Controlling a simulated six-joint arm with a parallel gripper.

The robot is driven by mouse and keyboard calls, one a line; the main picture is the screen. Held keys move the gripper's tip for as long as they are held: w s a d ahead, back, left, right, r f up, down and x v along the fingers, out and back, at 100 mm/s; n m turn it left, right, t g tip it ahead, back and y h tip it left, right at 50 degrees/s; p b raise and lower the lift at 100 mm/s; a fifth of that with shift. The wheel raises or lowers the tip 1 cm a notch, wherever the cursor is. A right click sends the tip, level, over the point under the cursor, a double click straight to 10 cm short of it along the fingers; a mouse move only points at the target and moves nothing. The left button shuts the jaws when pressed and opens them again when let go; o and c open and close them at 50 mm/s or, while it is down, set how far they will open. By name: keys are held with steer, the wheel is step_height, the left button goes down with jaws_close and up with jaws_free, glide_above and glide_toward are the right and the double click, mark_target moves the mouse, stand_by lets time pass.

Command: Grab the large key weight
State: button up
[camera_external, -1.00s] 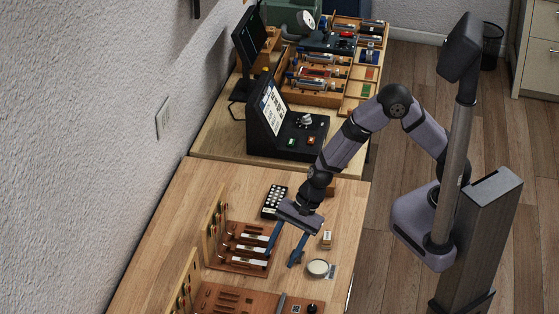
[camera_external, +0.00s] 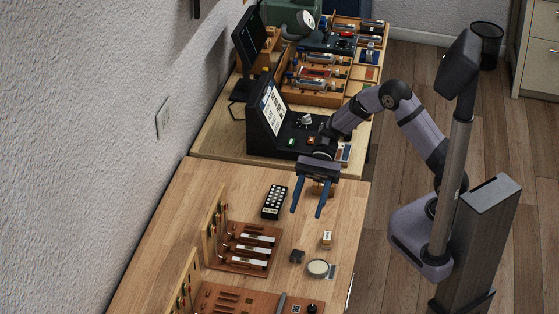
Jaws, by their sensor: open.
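My gripper (camera_external: 306,214) is open and empty, with its two blue fingers pointing down over the far right part of the near table. A small brown block (camera_external: 322,189) sits just behind the fingers, partly hidden by them. A black tray with rows of light round spots (camera_external: 273,202) lies to the left of the fingers. A small dark block (camera_external: 297,256) and a small pale box (camera_external: 327,239) stand nearer the camera, apart from the gripper. I cannot tell for certain which of these small things is the large key weight.
A round pale dish (camera_external: 318,268) lies near the table's right edge. A brown key-action model (camera_external: 242,247) stands at the left, with another partly visible in front. A black console (camera_external: 290,130) stands on the far table. Bare wood lies around the small blocks.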

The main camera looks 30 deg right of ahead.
steer(key=p, duration=0.2)
glide_toward(297, 254)
steer(key=shift+s+a, duration=0.15)
steer(key=shift+s, duration=0.05)
steer(key=shift+x, duration=0.9)
steer(key=shift+s+a+f, duration=0.15)
steer(key=shift+a+f, duration=0.1)
steer(key=p+x, duration=0.2)
steer(key=x, duration=0.1)
steer(key=shift+s+a, duration=0.25)
steer(key=shift+a, duration=0.05)
steer(key=shift+s+a+f, duration=0.35)
steer(key=shift+a+f, duration=0.05)
steer(key=shift+a, duration=0.05)
jaws_close()
